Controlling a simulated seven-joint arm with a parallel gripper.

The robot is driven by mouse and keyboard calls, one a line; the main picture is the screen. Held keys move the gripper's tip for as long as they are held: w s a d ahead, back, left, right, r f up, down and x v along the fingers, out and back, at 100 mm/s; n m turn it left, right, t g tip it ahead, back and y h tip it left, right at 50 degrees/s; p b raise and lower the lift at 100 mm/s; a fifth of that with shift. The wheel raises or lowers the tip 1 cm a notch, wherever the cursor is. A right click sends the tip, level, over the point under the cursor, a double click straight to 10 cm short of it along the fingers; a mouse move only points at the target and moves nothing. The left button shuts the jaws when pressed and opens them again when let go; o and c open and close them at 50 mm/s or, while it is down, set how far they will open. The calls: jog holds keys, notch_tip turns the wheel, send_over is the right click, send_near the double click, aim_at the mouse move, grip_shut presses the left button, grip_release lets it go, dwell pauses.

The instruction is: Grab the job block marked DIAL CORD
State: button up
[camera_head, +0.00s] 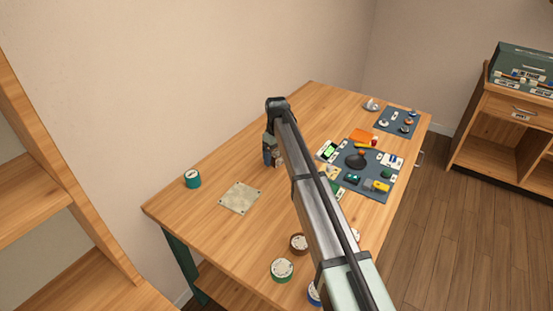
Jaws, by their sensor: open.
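Several small blocks and parts lie on and beside a dark grey mat (371,191) on the right half of the wooden table. Among them are a white block with a green face (327,151), a yellow piece (381,186), a dark teal piece (351,179) and a white piece (391,161). Their markings are too small to read, so I cannot tell which is the DIAL CORD block. My gripper (272,157) points down over the table's middle, left of the mat, open with nothing seen in it. My arm partly hides it and some items near the mat.
A teal round container (193,179) and a pale square plate (240,197) are on the left. Round containers, brown (299,243), green (281,270) and blue (314,293), line the near edge. A second mat (395,121) is at the far right. Bare wood lies around the plate.

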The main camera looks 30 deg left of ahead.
jog(key=shift+c, duration=0.5)
jog(key=c, duration=1)
